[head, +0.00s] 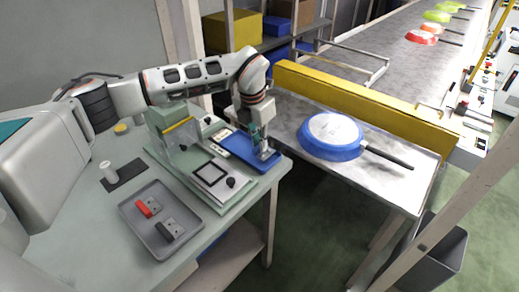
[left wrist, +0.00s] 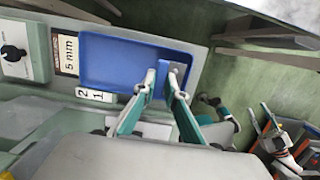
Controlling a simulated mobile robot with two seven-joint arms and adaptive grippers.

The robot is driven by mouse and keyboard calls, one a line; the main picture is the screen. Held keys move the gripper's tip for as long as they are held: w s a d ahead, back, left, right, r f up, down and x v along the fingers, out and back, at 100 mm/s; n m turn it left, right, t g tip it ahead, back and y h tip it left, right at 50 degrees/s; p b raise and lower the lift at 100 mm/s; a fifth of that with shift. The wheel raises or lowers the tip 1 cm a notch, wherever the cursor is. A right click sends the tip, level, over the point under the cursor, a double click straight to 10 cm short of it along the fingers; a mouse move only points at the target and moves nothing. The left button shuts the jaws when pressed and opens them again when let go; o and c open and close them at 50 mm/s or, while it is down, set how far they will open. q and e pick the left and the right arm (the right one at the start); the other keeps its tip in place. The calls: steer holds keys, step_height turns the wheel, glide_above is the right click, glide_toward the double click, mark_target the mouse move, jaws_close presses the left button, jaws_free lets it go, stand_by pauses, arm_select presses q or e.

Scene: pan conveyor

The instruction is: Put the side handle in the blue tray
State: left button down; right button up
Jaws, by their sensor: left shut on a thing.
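The blue tray (head: 234,141) lies at the right end of the green workbench, and it fills the upper middle of the left wrist view (left wrist: 108,58). My left gripper (head: 265,150) points down over the tray's near right end. In the left wrist view its fingers (left wrist: 163,84) are shut on a small grey piece, which seems to be the side handle (left wrist: 178,70). The piece is low over or in the tray; I cannot tell whether it touches the floor. The fingers hide part of it. My right gripper is not in view.
A grey tray (head: 136,220) holds a red piece (head: 144,208) and a dark piece (head: 166,233). A blue pan (head: 320,147) with a black handle lies on the metal table to the right. A yellow rail (head: 365,97) borders the conveyor. A green fixture (head: 170,132) stands left of the blue tray.

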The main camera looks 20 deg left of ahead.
mark_target(255, 148)
arm_select(q)
steer(key=shift+f, duration=1.5)
steer(key=shift+f, duration=0.2)
steer(key=c, duration=2.1)
jaws_free()
steer(key=r, duration=0.4)
steer(key=s+r, duration=0.1)
steer(key=r, duration=0.7)
steer(key=shift+s+a+r, duration=0.1)
steer(key=shift+s+a, duration=0.25)
